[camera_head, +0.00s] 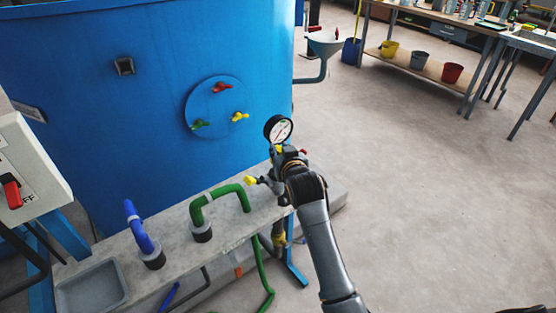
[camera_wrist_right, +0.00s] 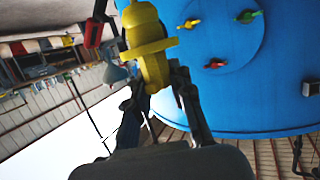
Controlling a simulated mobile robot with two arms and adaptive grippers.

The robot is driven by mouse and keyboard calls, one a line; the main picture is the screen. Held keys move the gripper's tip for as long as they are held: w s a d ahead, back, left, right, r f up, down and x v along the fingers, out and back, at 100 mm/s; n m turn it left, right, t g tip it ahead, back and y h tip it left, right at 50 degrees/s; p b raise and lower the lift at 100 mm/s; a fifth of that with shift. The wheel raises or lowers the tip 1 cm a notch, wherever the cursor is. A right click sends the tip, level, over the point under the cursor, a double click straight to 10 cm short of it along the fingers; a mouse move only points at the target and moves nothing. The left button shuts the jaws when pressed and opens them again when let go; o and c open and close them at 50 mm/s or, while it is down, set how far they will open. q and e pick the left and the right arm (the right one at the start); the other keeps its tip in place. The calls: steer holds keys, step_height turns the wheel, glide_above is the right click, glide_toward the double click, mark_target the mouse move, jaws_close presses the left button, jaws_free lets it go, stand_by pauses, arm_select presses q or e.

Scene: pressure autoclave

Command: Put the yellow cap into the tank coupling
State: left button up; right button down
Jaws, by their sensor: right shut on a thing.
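My right gripper (camera_head: 282,158) is at the right end of the pipe bench, in front of the blue tank (camera_head: 120,120). In the right wrist view, the right gripper's fingers (camera_wrist_right: 165,90) are shut on the yellow cap (camera_wrist_right: 148,45). The cap has a rounded end and a wide flange and sticks out past the fingertips. In the head view, a small yellow patch shows at the fingertips, just under a round gauge. I cannot make out the tank coupling; the gripper and gauge hide part of that area. My left gripper is not in view.
The pressure gauge (camera_head: 278,129) is close to the gripper. A yellow-ended fitting (camera_head: 250,180), a green pipe (camera_head: 226,190) and a blue pipe (camera_head: 139,228) are left of it. A round panel (camera_head: 216,92) with coloured valves is on the tank. The floor at right is clear.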

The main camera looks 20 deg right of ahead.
steer(key=shift+w+f, duration=0.5)
steer(key=shift+f, duration=0.1)
steer(key=shift+w+a+f+p, duration=0.1)
steer(key=shift+w+f+p, duration=0.05)
steer(key=shift+f, duration=0.8)
steer(key=shift+w+f+p, duration=0.1)
steer(key=shift+f+p, duration=0.05)
steer(key=shift+f, duration=0.75)
steer(key=shift+f, duration=0.1)
steer(key=shift+f, duration=0.15)
steer(key=c, duration=1.2)
jaws_free()
steer(key=shift+o, duration=0.2)
